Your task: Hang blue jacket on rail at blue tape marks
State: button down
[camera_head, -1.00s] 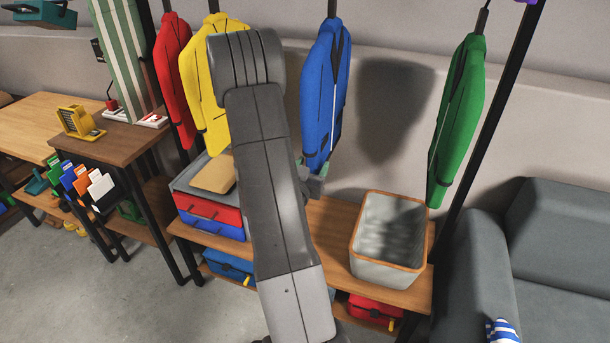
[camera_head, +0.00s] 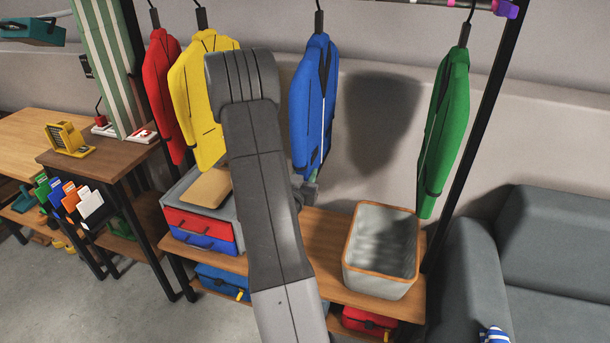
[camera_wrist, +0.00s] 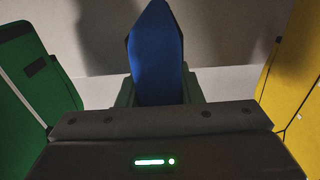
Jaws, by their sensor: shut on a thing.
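The blue jacket (camera_head: 309,105) hangs upright in the head view, between the yellow and green jackets. Its dark hanger hook (camera_head: 319,20) runs up out of the frame, so I cannot tell whether it rests on the rail. The rail (camera_head: 485,4) shows only at the top right, with pink and purple marks; I see no clear blue tape. My gripper (camera_head: 309,190) is low at the blue jacket, partly hidden by my arm. In the wrist view, my gripper (camera_wrist: 158,93) is shut on the blue jacket (camera_wrist: 155,50), a finger on each side.
A yellow jacket (camera_head: 195,110) and a red jacket (camera_head: 160,80) hang left, a green jacket (camera_head: 445,130) right. Below, a wooden shelf (camera_head: 325,240) bears a grey bin (camera_head: 380,280) and toolboxes (camera_head: 195,220). A grey sofa (camera_head: 560,250) stands right. A gap separates blue and green jackets.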

jog(key=shift+r, duration=0.35)
jog(key=shift+f+b, duration=0.35)
jog(key=shift+b, duration=0.45)
jog(key=c, duration=0.9)
grip_release()
jog(key=shift+s, duration=0.1)
jog(key=shift+s+a+f, duration=0.1)
jog(key=shift+s+a, duration=0.1)
jog(key=shift+s, duration=0.1)
jog(key=b+v, duration=0.2)
jog(key=v, duration=1.1)
jog(key=shift+d, duration=0.1)
